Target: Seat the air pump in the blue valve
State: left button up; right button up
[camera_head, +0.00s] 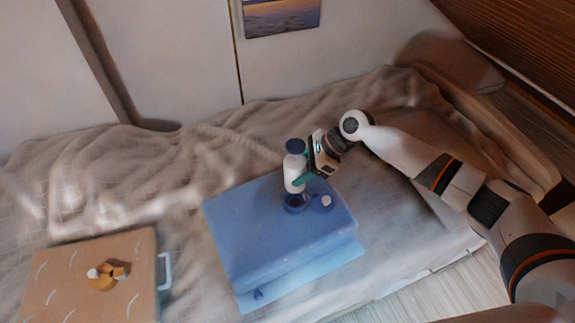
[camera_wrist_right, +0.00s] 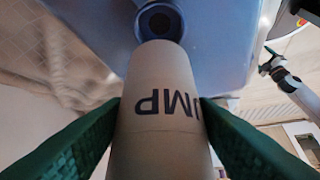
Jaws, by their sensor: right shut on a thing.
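The air pump (camera_head: 295,168) is a white bottle-shaped cylinder with a dark blue top, held roughly upright. My right gripper (camera_head: 304,181) is shut on its body, with green fingers on either side. In the right wrist view the pump (camera_wrist_right: 165,105), with dark lettering, lies between the green fingers. The blue valve (camera_head: 295,207) is a dark blue ring on top of the light blue inflatable block (camera_head: 255,235). The pump's lower end is just above the valve; I cannot tell whether they touch. In the wrist view the valve (camera_wrist_right: 157,22) shows beyond the pump's end, its opening partly visible. My left gripper is out of view.
A small white knob (camera_head: 326,201) sits on a blue disc right of the valve. A tan board (camera_head: 60,265) with orange and white pieces (camera_head: 108,275) lies at the lower left. A rumpled beige blanket (camera_head: 150,185) covers the bed. The wall stands behind.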

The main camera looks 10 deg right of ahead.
jog(key=shift+d, duration=0.1)
jog(key=shift+r, duration=0.1)
jog(key=shift+r+p, duration=0.25)
jog(key=shift+p, duration=0.65)
jog(key=shift+f+b, duration=1.25)
jog(key=shift+f, duration=1.85)
jog(key=shift+p, duration=0.6)
jog(key=shift+p, duration=0.5)
